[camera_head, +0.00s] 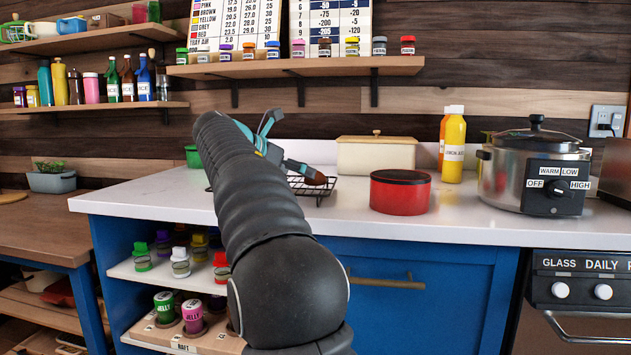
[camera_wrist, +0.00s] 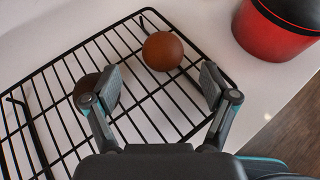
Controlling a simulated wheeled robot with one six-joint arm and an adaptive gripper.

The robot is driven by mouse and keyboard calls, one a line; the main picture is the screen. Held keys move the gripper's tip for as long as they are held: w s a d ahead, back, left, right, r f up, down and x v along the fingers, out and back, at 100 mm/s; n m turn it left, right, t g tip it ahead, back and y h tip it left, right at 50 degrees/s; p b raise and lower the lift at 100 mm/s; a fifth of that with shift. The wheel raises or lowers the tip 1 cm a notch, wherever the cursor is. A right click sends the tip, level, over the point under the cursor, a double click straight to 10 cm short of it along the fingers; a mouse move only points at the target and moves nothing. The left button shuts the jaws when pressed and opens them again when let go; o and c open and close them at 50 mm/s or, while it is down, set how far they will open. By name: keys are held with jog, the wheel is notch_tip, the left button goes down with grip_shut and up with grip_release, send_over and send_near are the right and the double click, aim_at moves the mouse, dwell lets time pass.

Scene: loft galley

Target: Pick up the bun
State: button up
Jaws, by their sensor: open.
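A round brown bun (camera_wrist: 162,51) sits on a black wire rack (camera_wrist: 62,58) in the wrist view, ahead of and between the fingertips of my gripper (camera_wrist: 161,84). A second dark brown round thing (camera_wrist: 88,84) lies on the rack, partly hidden behind the left finger. My gripper is open and nothing is between its fingers. In the head view my gripper (camera_head: 290,145) is over the rack (camera_head: 318,192), and my arm hides much of the rack. A brown bun shows by the lower finger; I cannot tell which one it is.
A red pot with a black lid (camera_head: 400,193) stands close right of the rack and also shows in the wrist view (camera_wrist: 275,35). A cream lidded box (camera_head: 376,155), a yellow bottle (camera_head: 454,148) and a slow cooker (camera_head: 533,170) stand behind and right. The counter's front is clear.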

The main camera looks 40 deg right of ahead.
aim_at(320, 179)
jog(key=x, duration=0.4)
jog(key=shift+s+d+f+b, duration=0.15)
jog(key=shift+d+b, duration=0.2)
jog(key=shift+c, duration=0.3)
jog(key=c, duration=1.1)
